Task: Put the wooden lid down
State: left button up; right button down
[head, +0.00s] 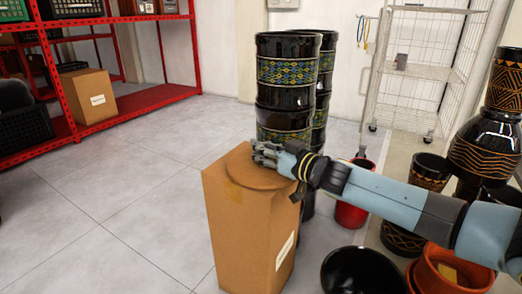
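The wooden lid (246,174) is a round brown disc. It appears to lie flat on top of a tall cardboard box (248,235), close to it in colour. My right gripper (262,153) is at the lid's right, far edge, with its fingers over or against the rim. I cannot tell whether the fingers are closed on the lid or only touch it. My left gripper is not in view.
Tall black patterned drums (286,95) stand right behind the box. A black bowl (362,272), a red bucket (352,212) and orange pots (452,270) are at the right. A red shelf (130,108) stands at the left. The floor (110,200) left of the box is clear.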

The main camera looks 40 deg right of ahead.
jog(key=shift+f, duration=0.15)
jog(key=c, duration=1.3)
grip_release()
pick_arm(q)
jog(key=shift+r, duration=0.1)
